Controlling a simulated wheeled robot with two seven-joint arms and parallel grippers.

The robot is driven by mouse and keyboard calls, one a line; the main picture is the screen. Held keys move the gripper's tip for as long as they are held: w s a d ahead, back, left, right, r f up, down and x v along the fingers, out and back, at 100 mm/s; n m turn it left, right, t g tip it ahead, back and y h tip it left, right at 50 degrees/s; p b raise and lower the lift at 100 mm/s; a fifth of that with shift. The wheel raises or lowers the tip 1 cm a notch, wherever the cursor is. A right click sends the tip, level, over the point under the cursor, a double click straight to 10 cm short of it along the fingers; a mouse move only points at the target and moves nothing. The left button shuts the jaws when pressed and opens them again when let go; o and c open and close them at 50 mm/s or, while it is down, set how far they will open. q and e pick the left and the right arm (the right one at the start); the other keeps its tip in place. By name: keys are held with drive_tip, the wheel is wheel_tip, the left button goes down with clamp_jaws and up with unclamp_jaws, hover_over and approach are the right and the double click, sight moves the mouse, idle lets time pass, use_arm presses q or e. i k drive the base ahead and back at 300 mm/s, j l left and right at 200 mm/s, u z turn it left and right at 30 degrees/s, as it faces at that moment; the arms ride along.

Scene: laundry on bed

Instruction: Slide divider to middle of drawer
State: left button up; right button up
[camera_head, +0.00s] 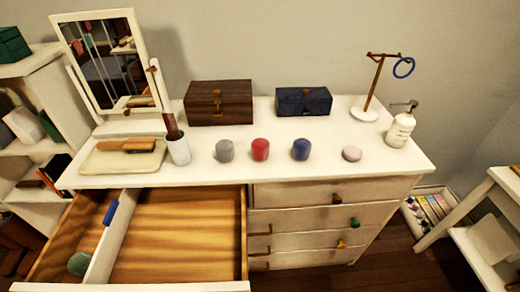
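The drawer (180,225) at the left of the white dresser is pulled open and shows a striped wooden bottom. A white divider (114,240) runs front to back inside it, left of the drawer's middle, and slants a little in the picture. A blue tab (111,212) sits on the divider near its back end. The narrow left compartment holds a round green object (79,263) near the front. The wide right compartment looks empty. Neither of my grippers is in view.
The dresser top (330,165) carries a mirror (110,60), a brown box (219,102), a dark blue box (303,101), several small round items, a stand with a blue ring (403,67) and a pump bottle (401,128). Closed drawers (300,215) are on the right. A shelf (45,75) stands left.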

sight(116, 221)
drive_tip(key=u, duration=1.25)
drive_tip(key=k+j+z, duration=0.1)
drive_tip(key=z, duration=0.25)
drive_tip(key=k+j+z, duration=0.1)
drive_tip(key=j+z, duration=0.3)
drive_tip(key=k+j+z, duration=0.1)
drive_tip(key=z, duration=0.25)
